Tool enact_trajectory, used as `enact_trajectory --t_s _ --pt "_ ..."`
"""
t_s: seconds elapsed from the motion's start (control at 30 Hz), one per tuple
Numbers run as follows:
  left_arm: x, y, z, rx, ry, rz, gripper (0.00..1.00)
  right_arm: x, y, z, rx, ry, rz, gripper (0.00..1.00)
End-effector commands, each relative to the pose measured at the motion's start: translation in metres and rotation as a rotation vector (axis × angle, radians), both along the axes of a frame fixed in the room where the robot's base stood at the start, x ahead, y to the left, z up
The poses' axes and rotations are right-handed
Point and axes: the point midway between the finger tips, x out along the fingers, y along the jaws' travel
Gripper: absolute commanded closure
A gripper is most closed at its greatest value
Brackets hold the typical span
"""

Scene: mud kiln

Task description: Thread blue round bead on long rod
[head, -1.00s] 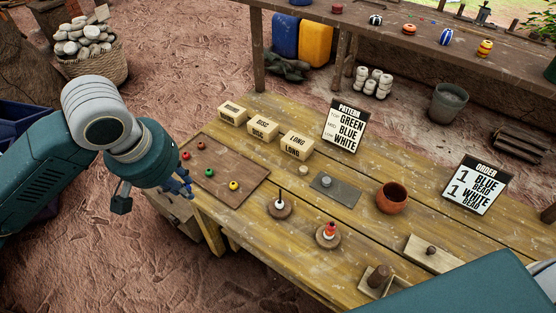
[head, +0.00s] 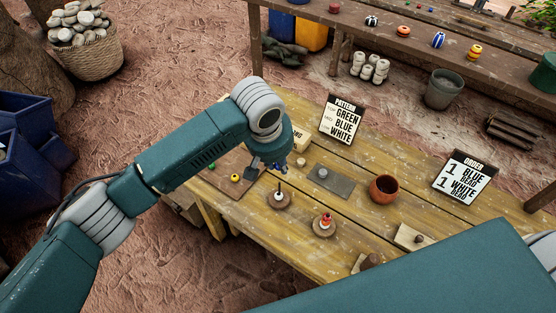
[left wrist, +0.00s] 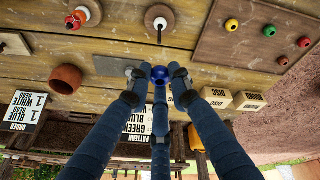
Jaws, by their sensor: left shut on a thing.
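In the left wrist view, my left gripper (left wrist: 161,76) is shut on a blue round bead (left wrist: 160,83). In the head view, this gripper (head: 276,165) is above the table, slightly behind a rod on a round wooden base (head: 269,200). That rod (left wrist: 159,37) stands upright with a white bead (left wrist: 159,23) at its foot; the held bead is apart from it. A second round base (head: 324,230) carries a rod with red and white beads (head: 325,220). The right gripper is out of view.
Loose beads, including a yellow one (head: 235,178), lie on a brown board (left wrist: 245,50). A grey plate (head: 331,182), a clay pot (head: 384,187), a pattern sign (head: 342,120) and an order sign (head: 465,178) stand on the table. Label blocks (left wrist: 247,100) stand behind the board.

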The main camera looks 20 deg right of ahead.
Motion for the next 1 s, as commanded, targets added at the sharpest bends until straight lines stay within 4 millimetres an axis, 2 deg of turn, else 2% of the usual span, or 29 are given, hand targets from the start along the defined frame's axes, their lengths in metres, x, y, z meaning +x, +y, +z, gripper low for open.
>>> enact_trajectory --t_s 0.17,0.3,0.6,0.8,1.0 --pt "-0.001 -0.001 0.004 -0.003 0.012 0.042 0.93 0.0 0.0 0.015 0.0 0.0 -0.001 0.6" --pt "-0.001 0.0 -0.015 -0.002 0.014 0.051 0.93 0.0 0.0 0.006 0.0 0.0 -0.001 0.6" --pt "-0.001 -0.001 -0.042 -0.002 0.012 0.049 0.93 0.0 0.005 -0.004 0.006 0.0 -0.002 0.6" --pt "0.0 -0.001 -0.053 -0.003 0.012 0.049 0.93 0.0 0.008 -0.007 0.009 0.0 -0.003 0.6" --pt "0.0 -0.001 -0.056 -0.003 0.011 0.049 0.93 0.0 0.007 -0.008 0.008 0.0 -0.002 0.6"
